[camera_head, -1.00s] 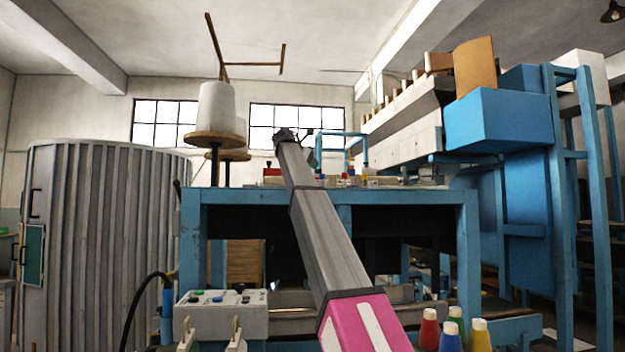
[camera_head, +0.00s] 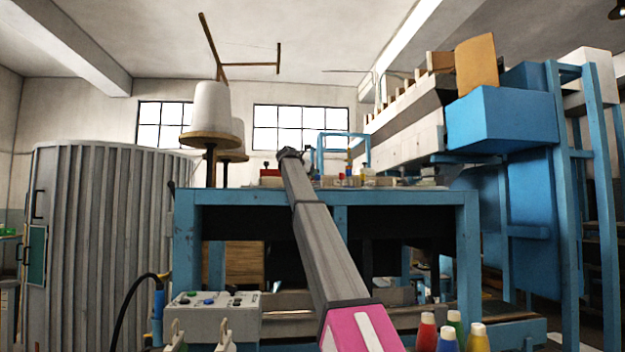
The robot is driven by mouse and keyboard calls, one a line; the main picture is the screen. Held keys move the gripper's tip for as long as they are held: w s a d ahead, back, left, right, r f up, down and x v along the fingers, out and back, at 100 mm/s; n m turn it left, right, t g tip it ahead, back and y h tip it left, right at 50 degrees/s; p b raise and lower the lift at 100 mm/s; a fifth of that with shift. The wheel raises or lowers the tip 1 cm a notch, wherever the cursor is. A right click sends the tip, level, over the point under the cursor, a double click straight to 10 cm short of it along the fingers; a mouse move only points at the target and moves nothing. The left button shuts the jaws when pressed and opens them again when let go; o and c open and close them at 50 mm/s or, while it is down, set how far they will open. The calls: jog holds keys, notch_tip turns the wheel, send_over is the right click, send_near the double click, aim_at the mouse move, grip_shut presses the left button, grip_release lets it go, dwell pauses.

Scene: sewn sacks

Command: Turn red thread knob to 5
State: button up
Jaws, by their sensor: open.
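Small coloured parts (camera_head: 348,172), red, blue and yellow, stand on the blue bench (camera_head: 400,196) in the middle distance. One of the red ones may be the red thread knob, but they are too small to tell, and no number or dial can be read. A red block (camera_head: 270,172) with a dark top sits on the bench left of my arm. My arm reaches from the bottom middle up to a dark joint just above the bench top. My gripper's fingers cannot be made out; they are past or behind that joint.
A control box (camera_head: 215,315) with buttons stands at the lower left. Several coloured bottles (camera_head: 448,338) stand at the lower right. A ribbed grey drum (camera_head: 100,240) is at left, white thread cones (camera_head: 210,107) behind the bench, a blue machine (camera_head: 505,120) at right.

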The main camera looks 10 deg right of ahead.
jog(key=shift+x, duration=1.05)
jog(key=c, duration=0.9)
jog(key=shift+s, duration=0.1)
jog(key=shift+s+d+n+t+y, duration=0.1)
jog(key=shift+d+n+t+y, duration=0.05)
jog(key=shift+n+t+y, duration=1.75)
jog(key=shift+n+y, duration=1.7)
jog(key=shift+y, duration=0.4)
